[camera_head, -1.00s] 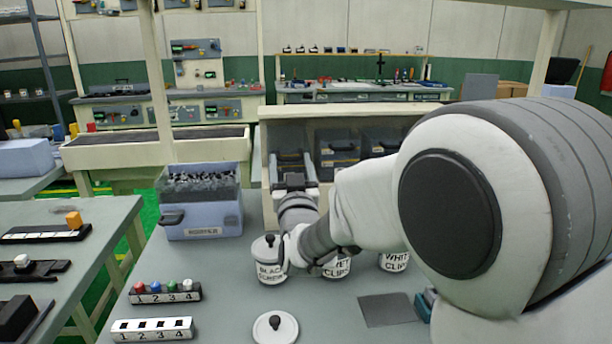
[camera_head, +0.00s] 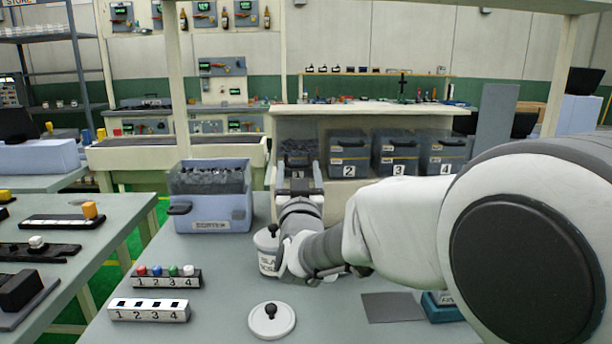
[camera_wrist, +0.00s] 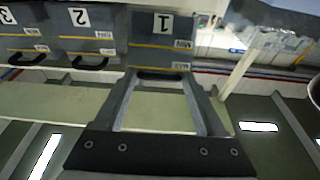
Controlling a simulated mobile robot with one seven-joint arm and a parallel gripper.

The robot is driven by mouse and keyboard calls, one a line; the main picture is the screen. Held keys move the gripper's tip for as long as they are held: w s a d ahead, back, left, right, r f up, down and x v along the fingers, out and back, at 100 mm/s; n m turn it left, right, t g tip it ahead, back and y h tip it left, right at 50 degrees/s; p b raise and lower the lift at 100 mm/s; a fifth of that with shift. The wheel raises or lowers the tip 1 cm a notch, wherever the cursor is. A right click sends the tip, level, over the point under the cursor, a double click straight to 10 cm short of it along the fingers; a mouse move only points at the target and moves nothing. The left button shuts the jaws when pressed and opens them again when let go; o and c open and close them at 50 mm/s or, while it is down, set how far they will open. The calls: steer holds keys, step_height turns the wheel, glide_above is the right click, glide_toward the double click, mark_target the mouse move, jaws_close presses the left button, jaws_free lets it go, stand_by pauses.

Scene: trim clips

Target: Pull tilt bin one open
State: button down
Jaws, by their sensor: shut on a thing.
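Tilt bin one (camera_head: 298,150) is a dark grey bin at the left end of the shelf row, partly hidden behind my gripper (camera_head: 299,181) in the head view. In the wrist view its front (camera_wrist: 160,48) carries a white label 1 and yellow lines. My gripper (camera_wrist: 163,76) reaches up to that front, with its two fingers at the ends of the dark handle (camera_wrist: 162,75). It is shut on the handle, though the exact contact is hard to see. Dark contents seem to show at the bin's top; how far it is tilted I cannot tell.
Bins two (camera_head: 348,152), three (camera_head: 396,150) and four (camera_head: 442,150) stand to the right. A blue-grey container (camera_head: 211,205) stands left. A white canister (camera_head: 267,250) is close beside my arm. A round lid (camera_head: 272,320) and numbered blocks (camera_head: 150,310) lie in front.

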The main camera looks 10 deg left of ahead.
steer(key=shift+s+a+f+b, duration=0.15)
steer(key=shift+f+b, duration=0.2)
steer(key=shift+f, duration=0.7)
steer(key=shift+c, duration=1.6)
jaws_free()
steer(key=shift+o, duration=0.3)
steer(key=shift+w+f, duration=0.1)
steer(key=shift+w, duration=0.1)
steer(key=p+v, duration=0.1)
steer(key=v, duration=1.1)
steer(key=shift+r+p, duration=0.35)
steer(key=shift+r, duration=0.05)
steer(key=shift+s, duration=0.2)
